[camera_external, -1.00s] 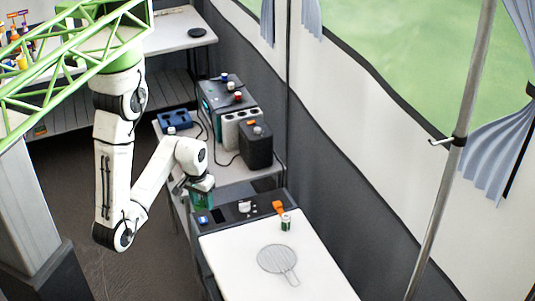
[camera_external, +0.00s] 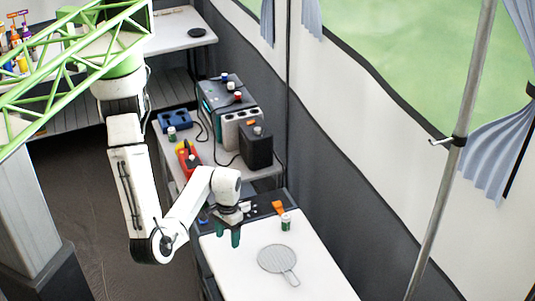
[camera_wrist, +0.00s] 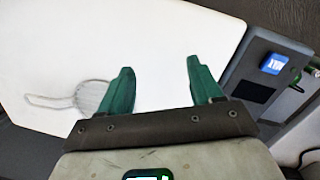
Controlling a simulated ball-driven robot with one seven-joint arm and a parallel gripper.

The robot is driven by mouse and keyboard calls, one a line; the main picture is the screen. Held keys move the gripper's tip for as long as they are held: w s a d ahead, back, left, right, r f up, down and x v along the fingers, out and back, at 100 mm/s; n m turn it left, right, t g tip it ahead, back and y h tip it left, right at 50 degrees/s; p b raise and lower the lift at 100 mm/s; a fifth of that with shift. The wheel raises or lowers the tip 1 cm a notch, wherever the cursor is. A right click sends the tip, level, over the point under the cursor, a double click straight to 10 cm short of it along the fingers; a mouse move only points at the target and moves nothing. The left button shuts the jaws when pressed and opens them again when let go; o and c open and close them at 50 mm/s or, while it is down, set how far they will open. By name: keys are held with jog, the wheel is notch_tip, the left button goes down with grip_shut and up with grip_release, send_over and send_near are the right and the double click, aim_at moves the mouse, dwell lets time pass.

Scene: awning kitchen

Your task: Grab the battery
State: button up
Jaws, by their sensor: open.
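A small green-and-white cylinder (camera_external: 286,222) stands upright on the white tabletop (camera_external: 318,270) in the external view. It looks like the battery, but it is too small to be sure. It does not show in the wrist view. My gripper (camera_external: 228,240) is open and empty, pointing down over the left part of the tabletop, to the left of the cylinder and apart from it. In the wrist view the two green fingers of my gripper (camera_wrist: 161,70) are spread, with only bare white surface between them.
A round grey paddle-like item (camera_external: 277,258) lies on the tabletop. An orange item (camera_external: 278,207) is behind the cylinder. A blue block (camera_wrist: 272,64) sits on a grey panel beside the tabletop. Boxes, including a black one (camera_external: 256,148), stand farther back. A pole (camera_external: 450,165) rises at right.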

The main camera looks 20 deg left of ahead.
aim_at(286, 216)
jog(key=w+d, duration=0.1)
jog(key=d, duration=0.1)
jog(key=w+d+m, duration=0.1)
jog(key=w+d, duration=0.1)
jog(key=d, duration=0.1)
jog(key=w+d+m, duration=0.1)
jog(key=w+d, duration=0.1)
jog(key=d, duration=0.1)
jog(key=shift+d+r+b, duration=0.25)
jog(key=shift+r+b, duration=0.15)
jog(key=w+d+r+m, duration=0.1)
jog(key=w, duration=0.2)
jog(key=w+d+r+m, duration=0.1)
jog(key=w+d+r, duration=0.1)
jog(key=w, duration=0.2)
jog(key=w+d+r+m+t, duration=0.1)
jog(key=w+r, duration=0.1)
jog(key=w, duration=0.2)
jog(key=shift+d+b, duration=0.35)
jog(key=shift+d, duration=0.05)
jog(key=shift+w, duration=0.3)
notch_tip(286, 216, down, 10)
jog(key=shift+w+f, duration=0.15)
jog(key=shift+f, duration=0.05)
jog(key=shift+d, duration=0.1)
grip_shut()
